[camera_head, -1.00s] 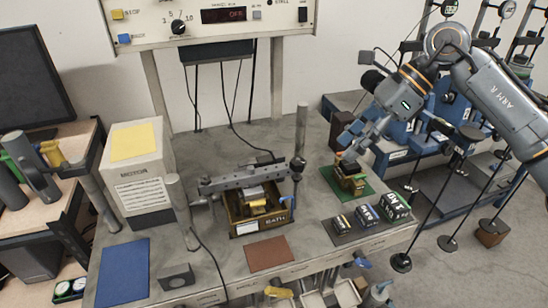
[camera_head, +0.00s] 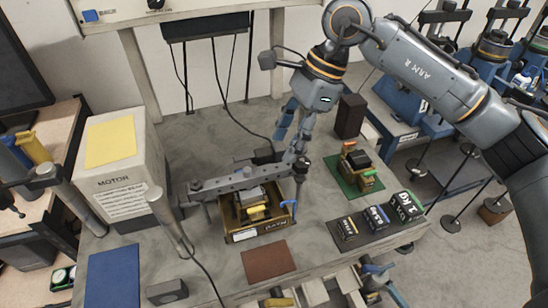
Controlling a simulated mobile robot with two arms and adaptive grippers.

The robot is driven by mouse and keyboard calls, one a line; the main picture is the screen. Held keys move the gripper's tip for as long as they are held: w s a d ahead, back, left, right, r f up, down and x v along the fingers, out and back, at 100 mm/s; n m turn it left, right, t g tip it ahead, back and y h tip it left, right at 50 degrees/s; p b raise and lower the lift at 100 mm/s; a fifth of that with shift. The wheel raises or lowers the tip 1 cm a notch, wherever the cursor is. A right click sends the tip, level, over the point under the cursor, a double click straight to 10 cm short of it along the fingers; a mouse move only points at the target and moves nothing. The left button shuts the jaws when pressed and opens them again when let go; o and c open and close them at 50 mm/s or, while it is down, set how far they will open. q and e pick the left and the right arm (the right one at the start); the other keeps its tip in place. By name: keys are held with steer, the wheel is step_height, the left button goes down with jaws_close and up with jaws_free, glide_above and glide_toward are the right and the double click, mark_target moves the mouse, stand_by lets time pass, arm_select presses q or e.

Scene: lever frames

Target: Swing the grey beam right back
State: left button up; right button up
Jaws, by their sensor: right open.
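The grey beam (camera_head: 243,180) lies nearly level above an open box marked BATH (camera_head: 243,234). Its right end meets a dark pivot fitting (camera_head: 299,169) at a post, which my right gripper partly hides. Its left end is near a slanted grey post (camera_head: 168,222). A block with yellow parts (camera_head: 256,212) sits in the box below the beam. My right gripper (camera_head: 290,143) points down at the beam's right end, beside the post. Its fingers are open, and I cannot tell whether they touch the beam. My left gripper is not in view.
Labelled weights (camera_head: 376,217) stand on a dark mat at the right. A white motor box (camera_head: 112,140) stands at the left. A brown mat (camera_head: 268,262) and a blue mat (camera_head: 113,279) lie in front.

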mark_target(272, 169)
steer(key=p+x, duration=0.1)
steer(key=x, duration=0.5)
steer(key=shift+w+a+f, duration=0.1)
steer(key=shift+a+f, duration=0.05)
steer(key=shift+f, duration=0.05)
steer(key=shift+f+p, duration=0.25)
steer(key=shift+p, duration=0.05)
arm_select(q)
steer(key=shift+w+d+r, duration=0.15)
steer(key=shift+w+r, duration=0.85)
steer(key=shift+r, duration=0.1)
arm_select(e)
jaws_close()
